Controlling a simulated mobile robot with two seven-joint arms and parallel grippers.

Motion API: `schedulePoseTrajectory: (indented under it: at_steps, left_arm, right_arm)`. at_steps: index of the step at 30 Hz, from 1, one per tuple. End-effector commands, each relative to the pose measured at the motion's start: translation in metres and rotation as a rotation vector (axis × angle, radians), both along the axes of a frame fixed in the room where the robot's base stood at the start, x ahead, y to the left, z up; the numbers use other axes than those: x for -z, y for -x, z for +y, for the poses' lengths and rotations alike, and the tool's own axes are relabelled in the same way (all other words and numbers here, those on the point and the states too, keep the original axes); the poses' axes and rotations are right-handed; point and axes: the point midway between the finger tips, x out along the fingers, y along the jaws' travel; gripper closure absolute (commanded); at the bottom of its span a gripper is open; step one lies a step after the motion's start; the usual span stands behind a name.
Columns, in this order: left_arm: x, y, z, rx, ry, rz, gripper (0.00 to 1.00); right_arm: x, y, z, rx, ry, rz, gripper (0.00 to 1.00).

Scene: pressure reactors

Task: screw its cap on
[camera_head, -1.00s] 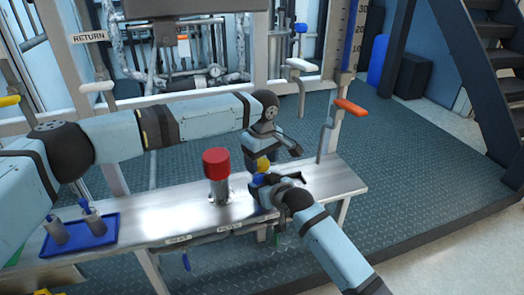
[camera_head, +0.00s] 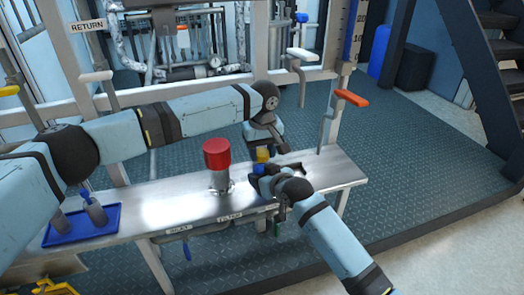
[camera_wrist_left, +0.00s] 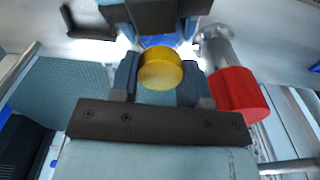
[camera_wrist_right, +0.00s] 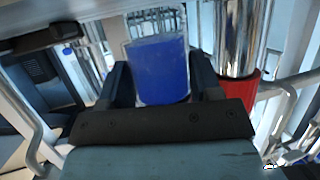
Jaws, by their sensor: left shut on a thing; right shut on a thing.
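My left gripper (camera_head: 263,153) points down above the bench and is shut on a yellow cap (camera_wrist_left: 160,68), which sits between its fingers in the left wrist view. My right gripper (camera_wrist_right: 160,85) is shut on a clear container with blue contents (camera_wrist_right: 160,68). In the head view the right gripper (camera_head: 262,170) is directly below the left one. The yellow cap is over the container, close to its top. Whether the cap touches or engages the rim is hidden by the grippers.
A metal cylinder with a red top (camera_head: 217,155) stands on the steel bench (camera_head: 150,213) just left of my grippers. A blue tray (camera_head: 108,228) with grey bottles is at the bench's left end. Orange-handled (camera_head: 351,98) and white-handled (camera_head: 302,54) levers rise behind the bench.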

Motion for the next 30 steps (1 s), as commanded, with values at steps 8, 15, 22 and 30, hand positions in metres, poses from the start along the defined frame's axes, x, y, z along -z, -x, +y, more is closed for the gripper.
schedulePoseTrajectory:
  at_steps: [8,15,22,30]
  left_arm:
    - [0.0,0.0,0.001,0.185,-0.009,0.004,0.86]
    - [0.0,0.0,0.001,0.182,-0.01,0.004,0.51]
    - [0.0,0.0,0.001,0.182,-0.009,0.004,0.32]
    - [-0.01,0.0,0.0,0.182,-0.009,0.004,0.32]
  right_arm:
    - [-0.001,0.0,-0.001,0.002,-0.002,0.0,1.0]
    - [0.0,-0.001,-0.001,0.002,-0.002,0.0,1.0]
    - [-0.001,0.0,0.0,0.001,-0.001,-0.001,1.0]
    - [-0.001,0.0,0.0,0.0,-0.001,0.0,1.0]
